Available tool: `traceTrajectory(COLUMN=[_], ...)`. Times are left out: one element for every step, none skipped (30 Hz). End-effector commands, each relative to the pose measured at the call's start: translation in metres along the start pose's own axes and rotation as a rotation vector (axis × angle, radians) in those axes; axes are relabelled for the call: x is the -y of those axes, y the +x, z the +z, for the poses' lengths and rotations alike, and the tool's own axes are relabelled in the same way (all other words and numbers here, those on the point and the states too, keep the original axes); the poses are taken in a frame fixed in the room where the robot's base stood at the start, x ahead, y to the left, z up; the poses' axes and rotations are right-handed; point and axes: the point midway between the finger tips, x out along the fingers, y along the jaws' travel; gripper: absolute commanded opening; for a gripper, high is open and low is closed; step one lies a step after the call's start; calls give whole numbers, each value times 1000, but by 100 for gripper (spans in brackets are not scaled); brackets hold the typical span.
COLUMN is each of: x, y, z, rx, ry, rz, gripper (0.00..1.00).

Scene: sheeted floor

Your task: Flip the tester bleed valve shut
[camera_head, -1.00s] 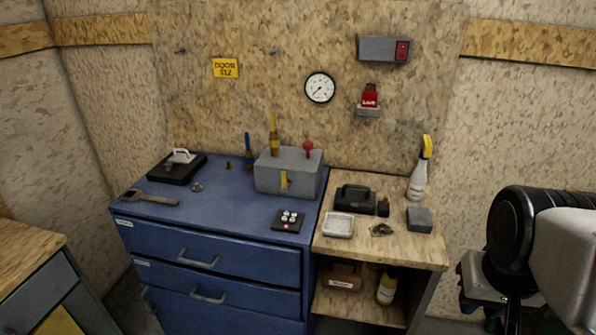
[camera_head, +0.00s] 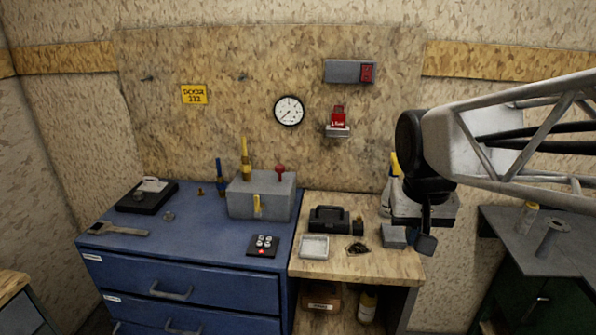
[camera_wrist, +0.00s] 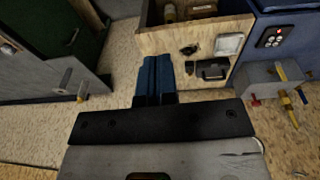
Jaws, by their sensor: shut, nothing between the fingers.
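The grey tester box (camera_head: 262,200) sits on the blue cabinet top, against the wooden back panel. I cannot tell which of these is the bleed valve. The box also shows at the right of the wrist view (camera_wrist: 262,78), tilted there. My gripper (camera_head: 427,243) is over the right end of the wooden bench, well right of the box. Its blue fingers (camera_wrist: 153,78) are shut and empty.
On the wooden bench are a black case (camera_head: 329,219), a white tray (camera_head: 314,247) and a grey block (camera_head: 393,237). A keypad (camera_head: 263,245) lies before the tester. A spray bottle (camera_head: 385,190) is partly hidden behind my arm. A dark table (camera_head: 540,240) stands at right.

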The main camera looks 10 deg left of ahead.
Motion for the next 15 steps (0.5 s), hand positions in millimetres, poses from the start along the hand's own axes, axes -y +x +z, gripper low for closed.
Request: traceTrajectory(x=[6,8,12,15,18,22,25,28,33,36,40,44,48,52,57], y=[-1,-2,-3,-4,-5,-6,-7,-7,-8,-9,-9,-10,-10,-10,-11], z=[-10,-14,-21,-27,-31,-38,-43,-48,-55,-60,-65,-71,-76,-81,-87], rx=[7,10,15,18,21,25,28,32,37,39,42,46,49,52,56], ry=[-4,-4,-4,-6,-7,-8,-8,-8,-10,-11,-11,-11,-12,-13,-14], rz=[3,5,8,10,12,15,18,21,24,26,29,32,34,37,41], gripper=[0,0,0,0,0,0,0,0,0,0,0,0,0,0,0])
